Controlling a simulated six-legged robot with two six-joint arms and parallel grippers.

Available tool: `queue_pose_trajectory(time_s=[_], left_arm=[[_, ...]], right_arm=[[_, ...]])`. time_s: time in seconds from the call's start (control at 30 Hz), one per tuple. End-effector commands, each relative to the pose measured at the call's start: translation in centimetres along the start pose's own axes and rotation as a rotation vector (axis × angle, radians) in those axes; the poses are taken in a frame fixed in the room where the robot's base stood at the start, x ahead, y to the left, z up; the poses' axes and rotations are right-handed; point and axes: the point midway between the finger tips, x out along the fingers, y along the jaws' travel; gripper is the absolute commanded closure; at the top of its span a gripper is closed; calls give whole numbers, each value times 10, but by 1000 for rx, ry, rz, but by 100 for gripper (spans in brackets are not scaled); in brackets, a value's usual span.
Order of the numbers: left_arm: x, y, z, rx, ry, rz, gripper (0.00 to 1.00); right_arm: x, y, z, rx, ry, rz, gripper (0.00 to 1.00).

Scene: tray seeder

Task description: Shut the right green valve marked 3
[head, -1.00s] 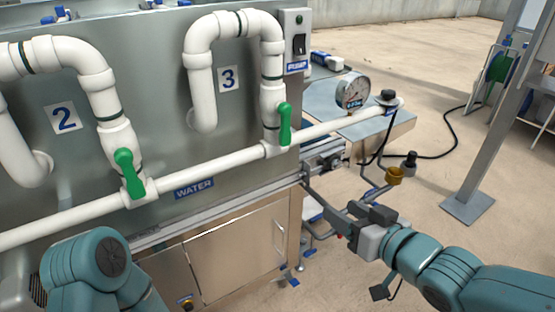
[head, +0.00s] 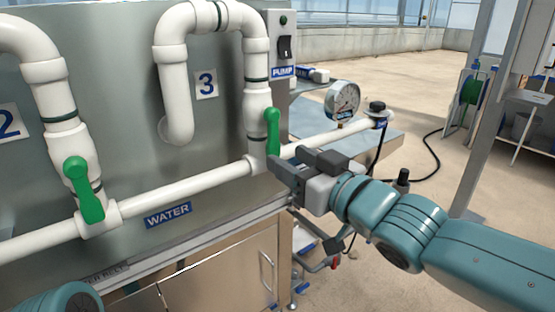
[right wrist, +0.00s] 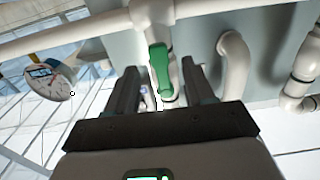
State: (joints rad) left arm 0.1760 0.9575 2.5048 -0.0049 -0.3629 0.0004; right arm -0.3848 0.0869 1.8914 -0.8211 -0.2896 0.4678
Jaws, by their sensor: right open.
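The green valve handle (head: 272,131) stands nearly upright on the white vertical pipe beside the plate marked 3 (head: 207,83). My right gripper (head: 279,170) is open, its fingertips close by the lower end of the handle. In the right wrist view the green handle (right wrist: 160,68) lies in line with the gap between the two spread fingers (right wrist: 161,88). I cannot tell whether the fingers touch it. My left gripper is out of view; only part of my left arm shows at the bottom left.
Another green handle (head: 84,188) sits on the pipe marked 2, to the left. A white horizontal pipe (head: 190,188) runs below both valves. A pressure gauge (head: 342,100) and the pump switch box (head: 284,48) are near the right gripper. The floor at right is mostly open.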

Motion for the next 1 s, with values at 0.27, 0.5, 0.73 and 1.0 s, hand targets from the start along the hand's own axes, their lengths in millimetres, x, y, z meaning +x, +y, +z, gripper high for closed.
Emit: queue_pose_trajectory(time_s=[0.27, 0.5, 0.73, 1.0], left_arm=[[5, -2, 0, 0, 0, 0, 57], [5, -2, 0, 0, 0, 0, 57], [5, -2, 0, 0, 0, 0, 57], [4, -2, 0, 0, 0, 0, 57]], right_arm=[[41, 1, 0, 1, -1, 0, 47], [47, 1, 0, 1, -1, 1, 47], [47, 1, 0, 1, -1, 1, 86], [47, 0, 0, 8, -1, 1, 100]])
